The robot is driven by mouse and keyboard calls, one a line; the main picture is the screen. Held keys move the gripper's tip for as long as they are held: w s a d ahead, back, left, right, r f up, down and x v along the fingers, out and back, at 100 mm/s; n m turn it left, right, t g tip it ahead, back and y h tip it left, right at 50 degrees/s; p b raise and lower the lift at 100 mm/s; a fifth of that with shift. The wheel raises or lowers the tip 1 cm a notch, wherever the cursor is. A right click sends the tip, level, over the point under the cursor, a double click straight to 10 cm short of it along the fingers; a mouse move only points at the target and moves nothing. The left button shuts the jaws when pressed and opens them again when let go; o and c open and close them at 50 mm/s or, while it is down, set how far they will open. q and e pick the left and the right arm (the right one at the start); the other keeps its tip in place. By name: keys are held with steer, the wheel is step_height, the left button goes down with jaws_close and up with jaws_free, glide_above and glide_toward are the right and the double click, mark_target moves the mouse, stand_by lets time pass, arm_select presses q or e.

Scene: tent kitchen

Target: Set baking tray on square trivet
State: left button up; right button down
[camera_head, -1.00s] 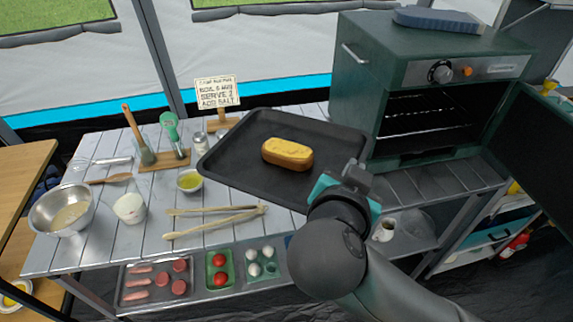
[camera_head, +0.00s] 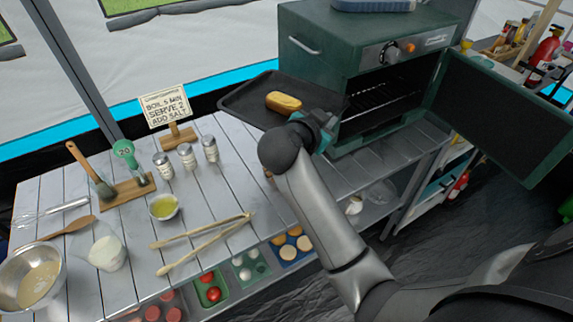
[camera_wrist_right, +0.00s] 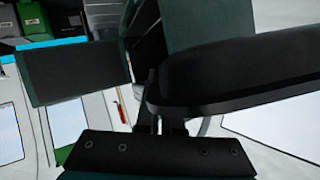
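The dark baking tray (camera_head: 243,99), with a golden loaf (camera_head: 284,102) on it, is over the back of the slatted table, left of the oven. My right gripper (camera_head: 325,128) is shut on the tray's near right edge; my wrist and arm hide part of that edge. The tray looks raised above the table and roughly level. In the right wrist view the tray (camera_wrist_right: 235,65) is a dark slab reaching right from the gripper (camera_wrist_right: 165,120). I cannot make out a square trivet in either view. My left gripper is not in view.
The green oven (camera_head: 350,45) stands at the back right, its door (camera_head: 510,115) open. A sign (camera_head: 166,107), several shakers (camera_head: 187,156), an oil bowl (camera_head: 163,207) and wooden tongs (camera_head: 205,243) are on the table. Bare slats lie right of the shakers.

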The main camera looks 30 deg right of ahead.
steer(key=f+b, duration=0.6)
steer(key=f, duration=1)
steer(key=shift+d, duration=0.2)
step_height(320, 180, down, 4)
steer(key=shift+f+b, duration=0.2)
steer(key=shift+b, duration=0.75)
steer(key=shift+r, duration=0.1)
steer(key=c, duration=1.1)
jaws_free()
steer(key=shift+f, duration=0.2)
steer(key=shift+o, duration=0.2)
steer(key=shift+r, duration=0.1)
